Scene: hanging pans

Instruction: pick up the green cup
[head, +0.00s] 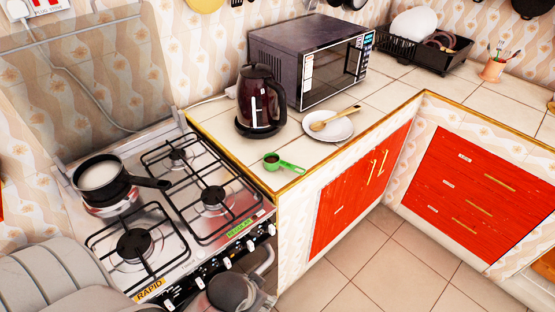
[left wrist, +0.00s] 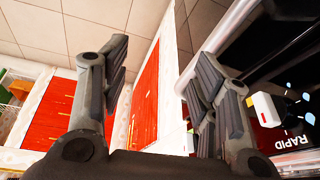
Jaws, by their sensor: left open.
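The green cup (head: 290,167) is a small measuring scoop with a handle. It lies on the tiled counter near the front edge, just right of the stove, with its dark-looking bowl to the left. My left gripper (head: 236,290) shows at the bottom of the head view, in front of the stove and well apart from the cup. In the left wrist view its two fingers (left wrist: 160,90) are spread with nothing between them. The cup does not show in that view. My right gripper is not in view.
A dark red kettle (head: 260,98) stands behind the cup. A white plate (head: 336,128) with a wooden spoon lies to its right. The stove (head: 163,217) carries a pan (head: 101,178). A microwave (head: 312,60) stands at the back. Red cabinet doors (head: 355,195) face the open floor (head: 385,262).

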